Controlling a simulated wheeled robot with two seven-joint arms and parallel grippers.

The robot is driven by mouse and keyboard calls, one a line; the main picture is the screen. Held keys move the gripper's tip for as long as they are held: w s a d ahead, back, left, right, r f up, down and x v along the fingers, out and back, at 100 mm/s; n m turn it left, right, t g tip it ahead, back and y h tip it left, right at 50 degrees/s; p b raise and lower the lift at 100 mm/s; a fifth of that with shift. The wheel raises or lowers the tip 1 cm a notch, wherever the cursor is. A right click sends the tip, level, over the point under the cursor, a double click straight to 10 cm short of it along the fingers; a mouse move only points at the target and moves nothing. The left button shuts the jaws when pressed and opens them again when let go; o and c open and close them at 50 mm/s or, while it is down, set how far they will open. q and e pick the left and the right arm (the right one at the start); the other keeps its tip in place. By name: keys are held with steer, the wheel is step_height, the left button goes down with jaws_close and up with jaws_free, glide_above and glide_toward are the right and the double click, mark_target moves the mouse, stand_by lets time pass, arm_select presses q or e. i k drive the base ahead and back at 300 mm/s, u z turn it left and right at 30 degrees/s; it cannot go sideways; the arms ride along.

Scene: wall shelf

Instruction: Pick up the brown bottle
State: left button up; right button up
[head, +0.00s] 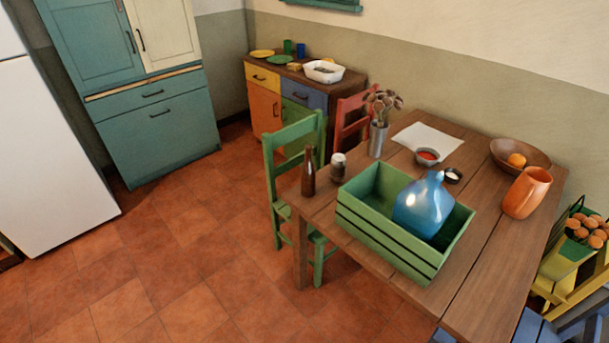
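The brown bottle (308,174) stands upright near the left edge of the wooden table (487,237). A small jar with a light lid (338,168) stands just right of it. The green crate (388,238) is to the right and nearer, apart from the bottle. Neither of my grippers shows in the head view.
A blue jug (424,204) sits in the crate. A metal vase of dried flowers (378,139), an orange pitcher (526,192) and a wooden bowl (521,156) are also on the table. A green chair (296,150) stands at its left side. Open tiled floor (190,250) lies left.

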mark_target(307, 169)
steer(key=u, duration=1.65)
steer(key=k, duration=1.1)
steer(key=z, duration=2.25)
steer(key=i, duration=0.5)
steer(key=u, duration=0.05)
